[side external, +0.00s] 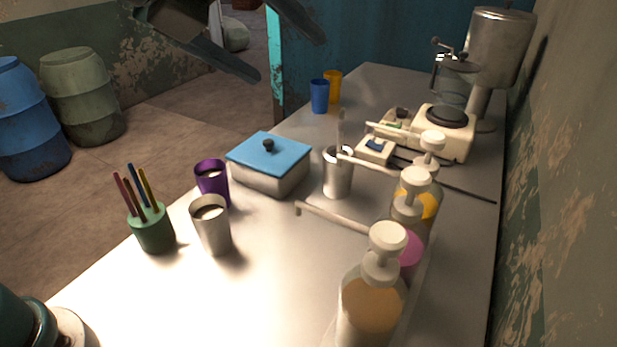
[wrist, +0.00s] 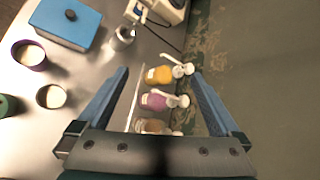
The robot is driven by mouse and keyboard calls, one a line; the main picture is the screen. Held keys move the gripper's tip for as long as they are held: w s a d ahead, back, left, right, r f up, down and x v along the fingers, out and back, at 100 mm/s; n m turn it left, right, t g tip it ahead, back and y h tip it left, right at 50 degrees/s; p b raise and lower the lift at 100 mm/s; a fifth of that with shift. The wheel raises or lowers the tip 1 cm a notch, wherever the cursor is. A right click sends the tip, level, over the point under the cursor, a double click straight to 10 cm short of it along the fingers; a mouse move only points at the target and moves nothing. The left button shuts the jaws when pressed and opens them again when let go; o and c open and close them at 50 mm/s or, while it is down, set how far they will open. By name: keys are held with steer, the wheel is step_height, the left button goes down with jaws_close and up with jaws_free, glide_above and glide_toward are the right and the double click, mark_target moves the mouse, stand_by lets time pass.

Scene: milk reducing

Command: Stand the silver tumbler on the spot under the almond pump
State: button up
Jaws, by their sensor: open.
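The silver tumbler (side external: 211,228) stands upright on the counter with pale liquid inside; it also shows in the wrist view (wrist: 51,97). Three pump bottles stand in a row along the wall side: a tan one (side external: 370,305) nearest the side camera, a pink one (side external: 411,256), and a yellow one (side external: 430,204). I cannot tell which is the almond pump; no label is readable. In the wrist view they are yellow (wrist: 158,75), pink (wrist: 153,101) and tan (wrist: 150,126). My gripper (side external: 288,59) is open and empty, high above the counter, apart from the tumbler.
A purple cup (side external: 211,182) and a green pen holder (side external: 152,229) stand close to the tumbler. A blue-lidded box (side external: 268,165), a metal cup with a stick-like thing (side external: 337,180), a hotplate machine (side external: 440,135) and blue and orange cups (side external: 319,97) stand farther back. The near counter is clear.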

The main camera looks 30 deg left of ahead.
steer(key=s+a+f+m+g+y, duration=0.1)
steer(key=s+a+f+g+y, duration=0.15)
steer(key=a, duration=0.35)
steer(key=s+a+f+m+g+y, duration=0.1)
steer(key=s+a+f+y, duration=0.15)
steer(key=a, duration=0.35)
glide_toward(204, 215)
steer(key=w+f, duration=0.1)
steer(key=w+d+f, duration=0.1)
steer(key=f, duration=0.1)
steer(key=w+f, duration=0.1)
steer(key=shift+d+f, duration=0.35)
steer(key=shift+w+f+t, duration=0.15)
steer(key=shift+f+t, duration=0.1)
steer(key=shift+f, duration=0.4)
steer(key=shift+x, duration=2.45)
steer(key=shift+r, duration=0.1)
jaws_close()
steer(key=shift+a+r, duration=0.1)
steer(key=shift+r, duration=0.1)
step_height(204, 215, up, 10)
steer(key=shift+f, duration=0.2)
